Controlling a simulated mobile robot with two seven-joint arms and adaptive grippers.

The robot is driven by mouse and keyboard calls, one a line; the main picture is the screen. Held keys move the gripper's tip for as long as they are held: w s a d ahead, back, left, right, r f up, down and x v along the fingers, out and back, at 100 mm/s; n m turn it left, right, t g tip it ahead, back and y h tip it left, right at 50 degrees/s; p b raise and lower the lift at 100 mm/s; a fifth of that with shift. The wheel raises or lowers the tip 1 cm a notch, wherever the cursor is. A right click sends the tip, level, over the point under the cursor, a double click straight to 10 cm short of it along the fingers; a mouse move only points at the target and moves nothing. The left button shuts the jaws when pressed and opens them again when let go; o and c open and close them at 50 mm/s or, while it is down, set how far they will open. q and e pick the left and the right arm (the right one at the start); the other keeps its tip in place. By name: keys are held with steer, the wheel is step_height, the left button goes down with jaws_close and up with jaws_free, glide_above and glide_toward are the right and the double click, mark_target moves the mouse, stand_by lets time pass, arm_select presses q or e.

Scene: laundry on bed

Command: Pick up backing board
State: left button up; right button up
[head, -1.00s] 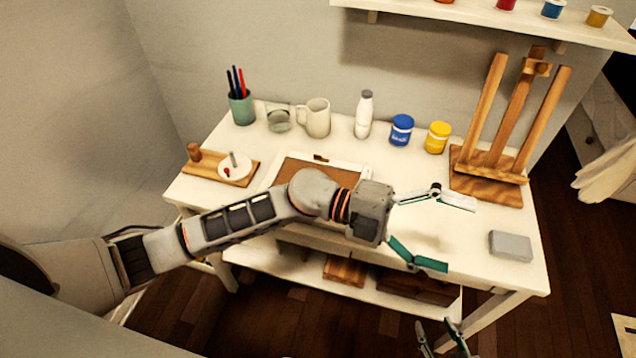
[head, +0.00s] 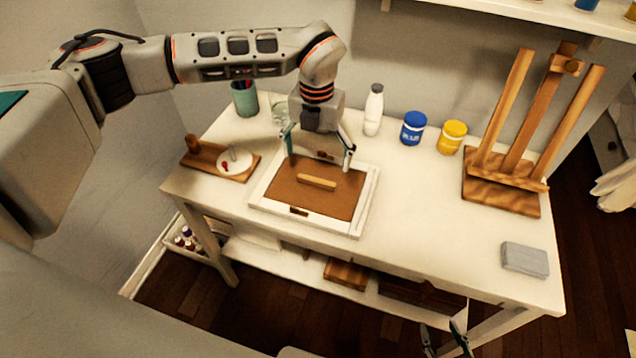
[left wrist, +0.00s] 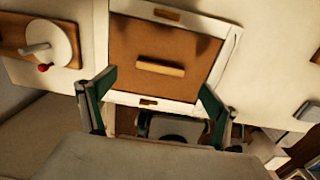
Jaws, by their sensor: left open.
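The brown backing board (head: 335,199) lies flat inside a white frame (head: 365,205) on the table, with a light wooden bar handle (head: 317,182) across its middle. Small brown tabs (head: 299,211) sit at its near and far edges. My left gripper (head: 318,158) is open above the far part of the board, its two fingers spread and pointing down, with nothing between them. In the left wrist view the board (left wrist: 160,45) and handle (left wrist: 160,66) lie ahead between the open fingers (left wrist: 158,85). My right gripper (head: 446,342) is low at the bottom edge, fingers apart, partly cut off.
A wooden stand with a white disc (head: 235,163) is left of the frame. A cup of pens (head: 245,100), white bottle (head: 373,112), blue jar (head: 413,128) and yellow jar (head: 451,138) stand behind. An easel (head: 505,190) and grey block (head: 525,259) are right. The table's middle right is clear.

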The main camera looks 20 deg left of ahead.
mark_target(316, 180)
arm_select(q)
steer(key=f, duration=0.7)
steer(key=shift+s+f, duration=0.1)
steer(key=shift+s, duration=0.15)
steer(key=shift+d, duration=0.1)
steer(key=c, duration=1.2)
